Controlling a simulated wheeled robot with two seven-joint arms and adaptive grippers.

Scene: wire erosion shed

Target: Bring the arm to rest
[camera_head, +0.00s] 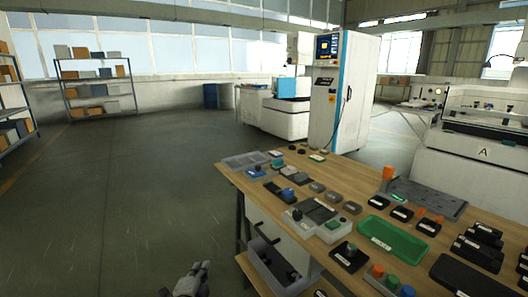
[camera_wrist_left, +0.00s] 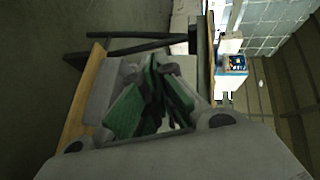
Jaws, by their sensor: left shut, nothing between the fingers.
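My left gripper (camera_head: 201,268) shows at the bottom of the head view, over the floor to the left of the wooden table (camera_head: 232,176). It is apart from the table and holds nothing. In the left wrist view the green-padded fingers of the left gripper (camera_wrist_left: 158,82) are closed together, with the table's edge and dark frame beyond them. My right gripper is not in view.
The table carries a green tray (camera_head: 380,238), a grey tray (camera_head: 245,161) and several small black and grey parts. A bin (camera_head: 262,268) sits on a lower shelf at the table's left side. Open floor (camera_head: 130,190) lies to the left.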

